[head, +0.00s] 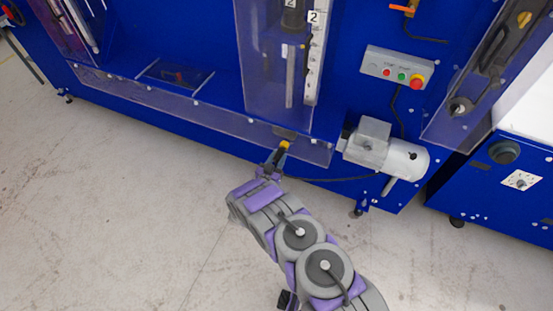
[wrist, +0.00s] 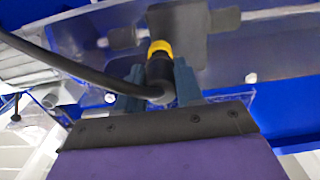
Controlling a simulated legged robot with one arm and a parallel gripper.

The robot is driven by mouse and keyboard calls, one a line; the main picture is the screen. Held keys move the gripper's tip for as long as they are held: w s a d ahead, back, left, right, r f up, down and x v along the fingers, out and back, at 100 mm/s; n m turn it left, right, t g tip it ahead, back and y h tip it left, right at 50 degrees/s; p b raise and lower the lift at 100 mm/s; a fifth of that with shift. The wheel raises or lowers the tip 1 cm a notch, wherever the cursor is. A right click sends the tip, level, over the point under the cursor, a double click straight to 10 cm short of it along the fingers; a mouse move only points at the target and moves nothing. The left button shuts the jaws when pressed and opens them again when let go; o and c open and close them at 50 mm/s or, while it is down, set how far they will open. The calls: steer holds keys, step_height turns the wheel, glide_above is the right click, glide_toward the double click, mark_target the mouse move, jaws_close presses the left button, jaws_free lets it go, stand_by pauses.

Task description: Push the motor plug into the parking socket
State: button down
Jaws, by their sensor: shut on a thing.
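The motor plug (head: 284,145) has a yellow end and a black body; it also shows in the wrist view (wrist: 160,50). A black cable runs from it. My gripper (head: 274,160) is shut on the plug's black body, its blue-grey fingers on either side in the wrist view (wrist: 158,82). The yellow end points away from my gripper, toward a dark bracket (head: 286,133) on the blue machine's lower front, likely the parking socket. In the wrist view this dark bracket (wrist: 190,20) lies right beyond the yellow end. I cannot tell whether the plug is inside it.
A grey motor (head: 405,158) sits right of my gripper, with the black cable (head: 335,179) running toward it. A clear guard panel (head: 205,117) lines the machine's lower front. A button box (head: 397,69) is above the motor. The floor (head: 130,200) at left is clear.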

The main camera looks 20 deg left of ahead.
mark_target(276, 161)
steer(key=shift+w+d, duration=0.1)
steer(key=shift+d, duration=0.05)
steer(key=shift+w, duration=0.95)
steer(key=c, duration=0.6)
jaws_free()
steer(key=shift+c, duration=0.2)
steer(key=shift+s, duration=0.1)
steer(key=shift+s+a+p, duration=0.15)
steer(key=shift+s+p, duration=0.75)
steer(key=shift+s, duration=0.5)
steer(key=shift+s+a+p, duration=0.15)
steer(key=shift+s+p, duration=0.7)
steer(key=shift+s, duration=0.55)
steer(key=shift+s, duration=0.15)
steer(key=s+a+p, duration=0.1)
steer(key=s+p, duration=0.3)
steer(key=s, duration=1.3)
steer(key=shift+a, duration=0.2)
